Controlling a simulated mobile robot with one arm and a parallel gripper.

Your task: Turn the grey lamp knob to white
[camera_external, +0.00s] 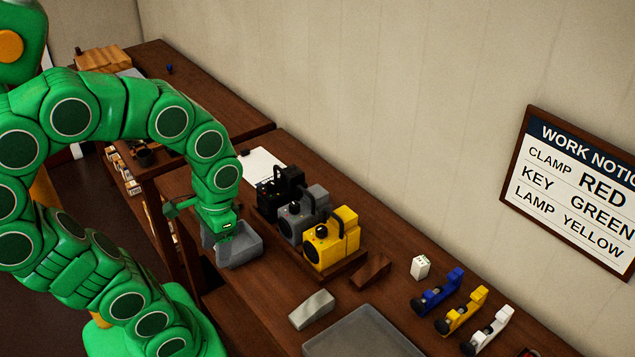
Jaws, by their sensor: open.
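The grey lamp (293,222) stands upright between a black lamp (276,195) and a yellow lamp (330,242) on a dark wooden base. Its front has a round dark face. Its knob is too small to make out, and I cannot tell which colour it is set to. My gripper (203,222) is open and appears empty. It is left of the grey lamp and apart from it, by the grey bin (241,250), whose left part it partly hides.
A grey wedge (312,309), brown block (370,270) and grey tray (360,336) lie in front. Blue (440,290), yellow (462,312) and white (488,330) clamp-like items stand right. The wall notice (575,190) reads clamp red, key green, lamp yellow.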

